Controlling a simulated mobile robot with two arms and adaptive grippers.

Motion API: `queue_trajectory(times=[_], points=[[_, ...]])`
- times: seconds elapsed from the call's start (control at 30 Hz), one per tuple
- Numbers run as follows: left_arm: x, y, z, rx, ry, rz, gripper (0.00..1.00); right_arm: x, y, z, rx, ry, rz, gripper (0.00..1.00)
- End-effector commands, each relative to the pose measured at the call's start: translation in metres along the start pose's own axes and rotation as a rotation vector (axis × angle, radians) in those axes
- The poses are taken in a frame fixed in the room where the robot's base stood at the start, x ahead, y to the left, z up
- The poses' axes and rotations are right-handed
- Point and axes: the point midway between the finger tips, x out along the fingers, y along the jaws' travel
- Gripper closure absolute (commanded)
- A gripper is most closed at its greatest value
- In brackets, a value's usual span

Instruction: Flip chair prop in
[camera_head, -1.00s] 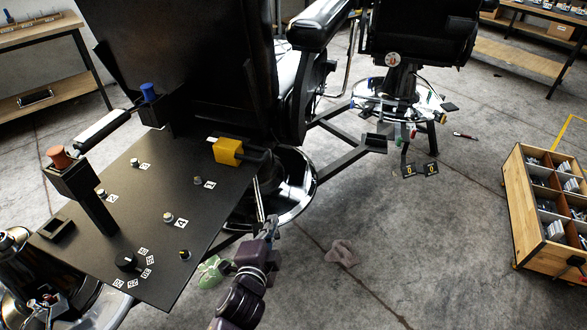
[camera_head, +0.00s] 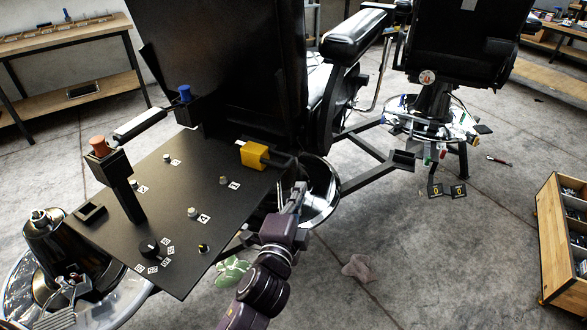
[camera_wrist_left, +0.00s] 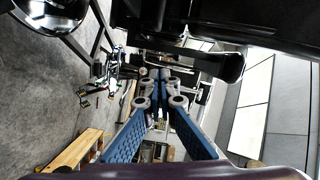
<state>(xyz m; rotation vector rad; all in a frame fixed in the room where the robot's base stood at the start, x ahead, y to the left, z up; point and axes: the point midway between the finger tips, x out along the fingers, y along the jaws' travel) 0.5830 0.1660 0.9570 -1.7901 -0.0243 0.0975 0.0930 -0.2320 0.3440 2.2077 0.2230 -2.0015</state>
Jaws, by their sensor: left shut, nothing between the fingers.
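The black barber chair's large back panel (camera_head: 225,70) stands upright in the head view. Its armrest (camera_head: 357,32) shows at the upper right. A black bar with a yellow block (camera_head: 253,154) juts from the chair side, above the right edge of the black control board (camera_head: 165,210). I cannot tell for certain which part is the prop. My left gripper (camera_head: 290,188) is shut and empty, just right of the board edge, below the yellow block and in front of the chrome base (camera_head: 327,190). In the left wrist view its blue fingers (camera_wrist_left: 160,75) meet at the tips. My right gripper is not in view.
A second chair (camera_head: 465,50) with a cluttered base stands behind. A wooden crate (camera_head: 562,235) is at right. Grey floor between them is mostly clear.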

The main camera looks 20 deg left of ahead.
Motion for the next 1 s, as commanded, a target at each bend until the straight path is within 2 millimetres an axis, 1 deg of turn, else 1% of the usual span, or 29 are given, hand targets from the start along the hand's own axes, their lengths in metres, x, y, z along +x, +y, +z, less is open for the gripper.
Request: queue_trajectory(times=[0.03,0.2,0.43,0.47,0.53,0.7,1.0], points=[[0.010,-0.003,-0.001,0.000,0.000,-0.003,1.00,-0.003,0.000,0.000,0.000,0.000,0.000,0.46],[0.044,-0.003,0.000,0.000,-0.001,-0.001,1.00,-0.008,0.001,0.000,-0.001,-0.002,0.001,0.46],[0.083,-0.002,0.001,0.000,-0.002,0.000,1.00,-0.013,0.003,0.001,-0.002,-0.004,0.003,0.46],[0.083,-0.002,0.010,0.004,-0.003,0.002,1.00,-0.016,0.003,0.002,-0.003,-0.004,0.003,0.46],[0.084,-0.002,0.020,0.003,-0.002,0.002,1.00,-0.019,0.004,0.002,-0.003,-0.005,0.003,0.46],[0.088,-0.001,0.035,0.000,-0.001,0.001,1.00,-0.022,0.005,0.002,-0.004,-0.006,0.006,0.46],[0.089,0.000,0.039,-0.002,0.000,0.000,1.00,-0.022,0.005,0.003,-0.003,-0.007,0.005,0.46]])
